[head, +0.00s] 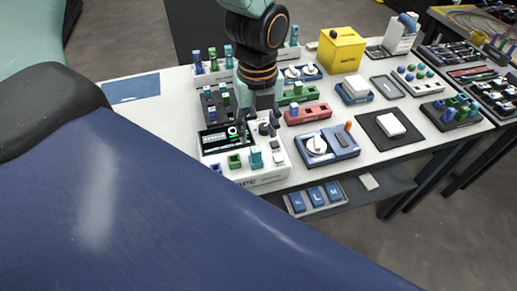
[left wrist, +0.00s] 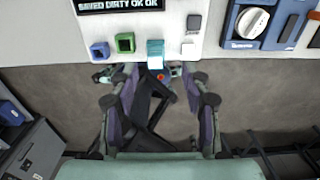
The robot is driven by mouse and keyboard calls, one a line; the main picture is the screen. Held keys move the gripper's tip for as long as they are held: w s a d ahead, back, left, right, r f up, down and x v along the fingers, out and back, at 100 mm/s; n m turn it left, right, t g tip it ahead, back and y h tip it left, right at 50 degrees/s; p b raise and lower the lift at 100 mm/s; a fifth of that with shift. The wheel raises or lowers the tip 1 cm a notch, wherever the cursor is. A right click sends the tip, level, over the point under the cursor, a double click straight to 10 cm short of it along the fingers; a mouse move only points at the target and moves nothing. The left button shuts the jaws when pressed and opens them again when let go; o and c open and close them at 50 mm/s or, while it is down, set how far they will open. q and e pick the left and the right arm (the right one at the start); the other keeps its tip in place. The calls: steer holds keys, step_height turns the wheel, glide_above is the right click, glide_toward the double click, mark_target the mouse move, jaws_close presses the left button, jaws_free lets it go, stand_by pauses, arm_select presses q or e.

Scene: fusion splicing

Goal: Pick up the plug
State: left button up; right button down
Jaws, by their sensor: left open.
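A white instrument panel (head: 260,176) stands at the near edge of the table, with blue, green and teal blocks along its front. The teal block (head: 255,158), which looks like a plug, sits upright on it. In the left wrist view the teal block (left wrist: 155,48) is at top centre, beside a green block (left wrist: 124,42) and a blue block (left wrist: 100,50). My left gripper (head: 257,128) is above the panel, pointing down. In the left wrist view its fingers (left wrist: 148,74) are spread apart with nothing between them, just short of the teal block. My right gripper is not in view.
A blue device with a white dial (head: 317,145) stands right of the panel. A red block (head: 308,113), a yellow box (head: 341,50) and several small connectors crowd the table behind. A lower shelf (head: 370,182) holds blue items. A dark mat with a white box (head: 391,124) lies further right.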

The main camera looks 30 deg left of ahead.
mark_target(256, 149)
arm_select(q)
steer(key=shift+s+a+f, duration=0.15)
steer(key=shift+s+f, duration=0.15)
steer(key=shift+f, duration=0.2)
steer(key=shift+s+a+f, duration=0.15)
steer(key=shift+s+f, duration=0.1)
steer(key=shift+f, duration=0.25)
steer(key=f, duration=0.2)
steer(key=d+f+b, duration=0.1)
steer(key=shift+w+f+b, duration=0.15)
steer(key=shift+f+b, duration=0.15)
steer(key=shift+f, duration=0.3)
steer(key=shift+s+a, duration=0.35)
steer(key=shift+w+d, duration=0.3)
steer(key=shift+w, duration=0.05)
steer(key=c, duration=0.4)
steer(key=shift+s+a, duration=0.2)
steer(key=shift+s, duration=0.05)
jaws_close()
steer(key=shift+w+d, duration=0.15)
